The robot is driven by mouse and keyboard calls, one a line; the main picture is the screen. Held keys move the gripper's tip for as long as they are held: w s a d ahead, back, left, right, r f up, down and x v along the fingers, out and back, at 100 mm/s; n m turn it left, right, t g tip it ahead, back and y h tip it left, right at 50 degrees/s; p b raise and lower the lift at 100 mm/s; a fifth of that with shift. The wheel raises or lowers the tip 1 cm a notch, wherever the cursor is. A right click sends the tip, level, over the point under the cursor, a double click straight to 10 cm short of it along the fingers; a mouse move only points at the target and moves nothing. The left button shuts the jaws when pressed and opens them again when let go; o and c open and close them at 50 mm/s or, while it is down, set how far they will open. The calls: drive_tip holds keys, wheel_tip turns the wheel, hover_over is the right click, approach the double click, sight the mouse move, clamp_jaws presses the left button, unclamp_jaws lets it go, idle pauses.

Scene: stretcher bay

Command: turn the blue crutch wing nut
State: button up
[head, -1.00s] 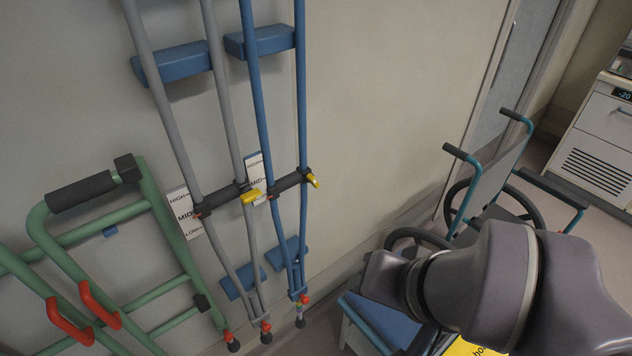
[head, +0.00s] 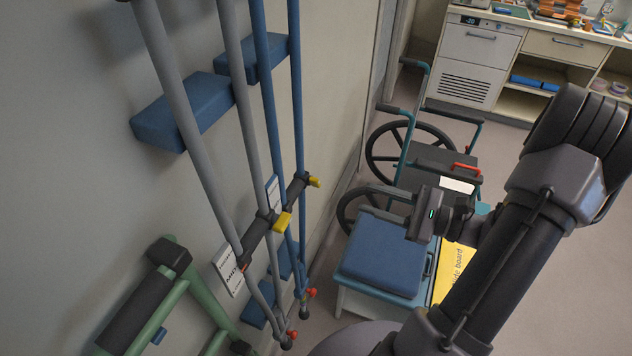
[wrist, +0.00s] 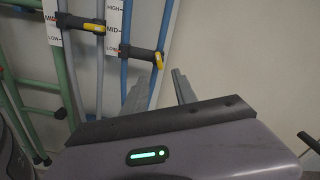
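The blue crutch (head: 271,110) hangs on the wall, right of a grey crutch (head: 185,105). Its yellow wing nut (head: 314,182) sticks out from a dark clamp at mid height. In the wrist view that wing nut (wrist: 158,61) is just beyond and between my fingertips, and nothing touches it. My gripper (wrist: 158,77) is open and empty, with two grey fingers apart.
The grey crutch has its own yellow wing nut (head: 281,222). Blue wall blocks (head: 183,110) hold the crutches. A green frame (head: 170,310) stands left. A blue-topped stool or box (head: 382,252) and a wheelchair (head: 440,160) stand to the right.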

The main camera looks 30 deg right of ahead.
sight(320, 183)
drive_tip(key=b+x, duration=0.1)
drive_tip(key=x, duration=1.1)
drive_tip(key=shift+s+a, duration=0.1)
drive_tip(key=shift+c, duration=0.4)
clamp_jaws()
